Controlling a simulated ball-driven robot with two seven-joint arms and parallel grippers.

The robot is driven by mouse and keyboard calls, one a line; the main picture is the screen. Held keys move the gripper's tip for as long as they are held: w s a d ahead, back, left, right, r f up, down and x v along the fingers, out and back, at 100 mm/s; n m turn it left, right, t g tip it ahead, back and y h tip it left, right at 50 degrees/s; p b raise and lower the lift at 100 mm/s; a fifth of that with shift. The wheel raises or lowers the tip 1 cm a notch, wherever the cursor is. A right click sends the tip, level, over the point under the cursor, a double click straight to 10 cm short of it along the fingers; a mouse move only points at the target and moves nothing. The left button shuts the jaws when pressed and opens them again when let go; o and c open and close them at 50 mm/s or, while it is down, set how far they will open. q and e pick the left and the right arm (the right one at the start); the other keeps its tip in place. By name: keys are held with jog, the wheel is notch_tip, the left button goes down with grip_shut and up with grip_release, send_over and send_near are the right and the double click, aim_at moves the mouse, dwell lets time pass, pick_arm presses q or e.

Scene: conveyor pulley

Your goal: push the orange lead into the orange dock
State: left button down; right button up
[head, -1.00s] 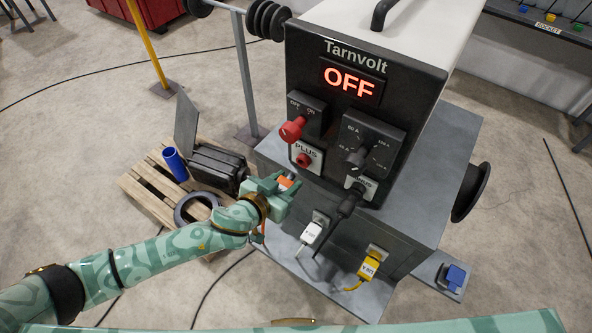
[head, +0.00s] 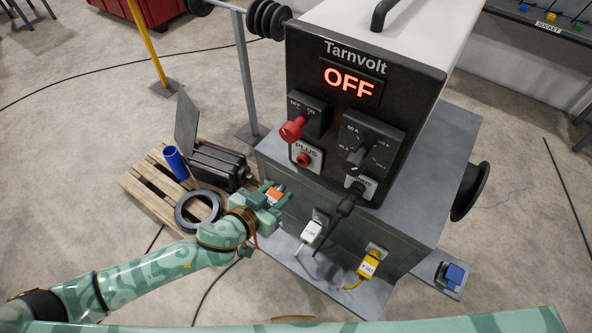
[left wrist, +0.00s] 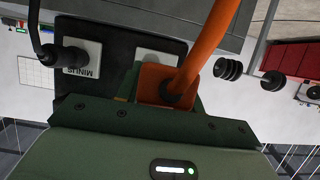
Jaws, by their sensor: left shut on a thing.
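My left gripper (head: 271,197) is shut on the orange lead's plug (head: 274,194), at the left part of the cabinet front, below the PLUS socket. In the left wrist view the orange plug (left wrist: 156,84) sits between the jaws, and its orange cable (left wrist: 204,45) runs up and right. I cannot make out the orange dock; the plug and gripper cover that part of the cabinet. I cannot tell whether the plug touches a dock. My right gripper is not in view.
A white plug (head: 312,232) and a yellow plug (head: 368,264) sit on the cabinet front to the right. A black lead (head: 346,203) is in the MINUS socket. The Tarnvolt display (head: 349,82) reads OFF. A loaded pallet (head: 143,192) stands left, near my arm.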

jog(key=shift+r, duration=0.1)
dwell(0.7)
